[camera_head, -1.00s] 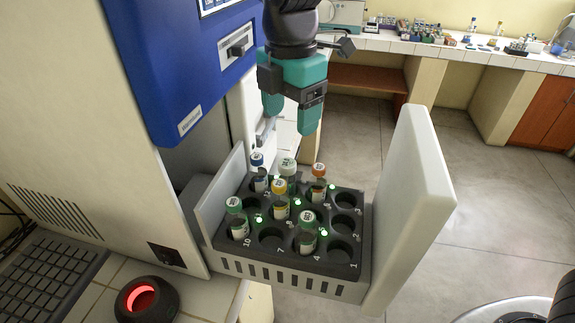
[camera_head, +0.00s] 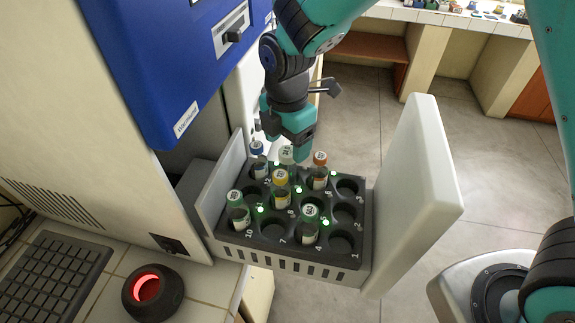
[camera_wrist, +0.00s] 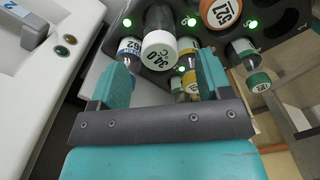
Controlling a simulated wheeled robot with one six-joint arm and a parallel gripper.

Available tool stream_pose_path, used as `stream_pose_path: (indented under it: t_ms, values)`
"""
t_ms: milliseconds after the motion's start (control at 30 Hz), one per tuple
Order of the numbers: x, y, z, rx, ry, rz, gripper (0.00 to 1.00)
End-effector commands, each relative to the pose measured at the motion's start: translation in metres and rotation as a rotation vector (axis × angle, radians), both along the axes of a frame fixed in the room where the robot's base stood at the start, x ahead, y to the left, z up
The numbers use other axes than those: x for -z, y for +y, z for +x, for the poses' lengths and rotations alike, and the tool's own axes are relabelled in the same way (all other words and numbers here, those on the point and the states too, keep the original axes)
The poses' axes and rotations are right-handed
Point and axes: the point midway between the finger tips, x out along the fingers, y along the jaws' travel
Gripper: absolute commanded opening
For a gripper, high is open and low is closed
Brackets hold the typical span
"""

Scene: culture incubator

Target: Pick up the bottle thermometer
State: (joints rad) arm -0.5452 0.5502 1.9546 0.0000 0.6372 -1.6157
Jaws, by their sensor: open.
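The bottle thermometer appears to be the white-capped bottle; its cap reads about "34.0 C" in the wrist view (camera_wrist: 160,50). It stands in the back row of the dark rack, and its white cap (camera_head: 287,154) is partly hidden behind my gripper in the head view. My gripper (camera_wrist: 164,76) is open and empty, with one finger on each side of the cap's line. In the head view my gripper (camera_head: 295,150) is just above and at this bottle. I cannot tell whether the fingertips touch it.
The rack (camera_head: 272,232) sits in a pulled-out drawer with a tall white front panel (camera_head: 415,200). Close by stand a blue-capped bottle (camera_head: 257,147), an orange-capped one (camera_head: 320,158), a yellow-capped one (camera_head: 280,177) and green-capped ones (camera_head: 234,197). Right-hand wells are empty.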

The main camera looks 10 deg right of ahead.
Motion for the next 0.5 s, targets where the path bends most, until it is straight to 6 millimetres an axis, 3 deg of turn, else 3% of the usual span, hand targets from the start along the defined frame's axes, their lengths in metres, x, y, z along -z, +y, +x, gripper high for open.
stream_pose_path:
  t_ms: [500]
  values:
    - [0.053, 0.001, 0.0, -0.003, 0.001, -0.001, 0.71]
